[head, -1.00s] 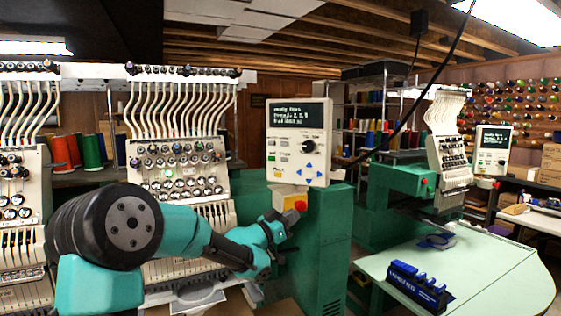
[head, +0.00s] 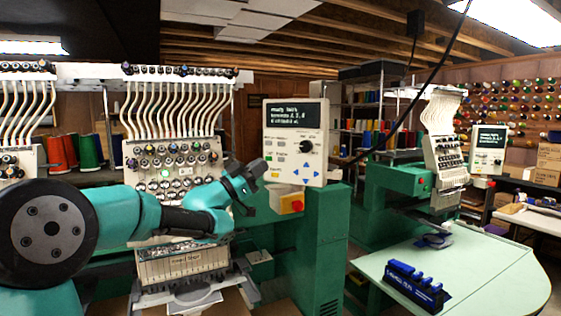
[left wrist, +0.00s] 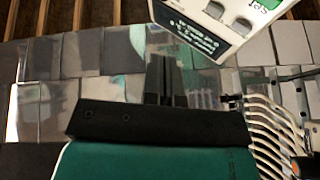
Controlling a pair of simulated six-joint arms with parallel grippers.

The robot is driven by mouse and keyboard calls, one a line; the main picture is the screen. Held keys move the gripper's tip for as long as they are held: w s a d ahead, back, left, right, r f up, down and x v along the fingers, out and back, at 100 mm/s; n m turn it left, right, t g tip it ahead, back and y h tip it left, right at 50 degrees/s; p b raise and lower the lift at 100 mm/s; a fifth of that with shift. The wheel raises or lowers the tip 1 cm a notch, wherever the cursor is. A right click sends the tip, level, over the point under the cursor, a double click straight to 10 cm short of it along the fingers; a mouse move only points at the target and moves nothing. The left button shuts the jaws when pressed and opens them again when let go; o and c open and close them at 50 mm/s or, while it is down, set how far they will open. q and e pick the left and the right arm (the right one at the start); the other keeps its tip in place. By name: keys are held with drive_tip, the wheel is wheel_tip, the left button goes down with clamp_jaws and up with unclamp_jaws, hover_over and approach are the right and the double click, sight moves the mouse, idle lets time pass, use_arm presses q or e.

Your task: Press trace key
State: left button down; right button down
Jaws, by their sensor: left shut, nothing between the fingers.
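The control panel (head: 296,118) is a white box with a dark text screen, a black knob, blue arrow keys, and small grey, green and orange keys at its left. I cannot read which key is the trace key. My left gripper (head: 262,165) is shut and empty, beside the panel's lower left edge, near the small keys. I cannot tell whether it touches the panel. In the left wrist view the closed fingers (left wrist: 166,78) point up past the panel (left wrist: 215,28), which is at the upper right with part of its keys cut off. My right gripper is not in view.
Embroidery heads with threads (head: 180,150) stand behind my left arm. A pale green table (head: 480,265) holds a blue rack (head: 414,286) at right.

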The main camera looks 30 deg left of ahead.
sight(281, 159)
use_arm(q)
drive_tip(key=shift+w, duration=0.1)
drive_tip(key=shift+w+a, duration=0.2)
drive_tip(key=shift+w, duration=1.95)
drive_tip(key=shift+w+a, duration=0.15)
drive_tip(key=shift+w, duration=2)
drive_tip(key=shift+w, duration=0.15)
drive_tip(key=shift+w, duration=0.25)
drive_tip(key=shift+w, duration=0.45)
drive_tip(key=shift+s, duration=0.9)
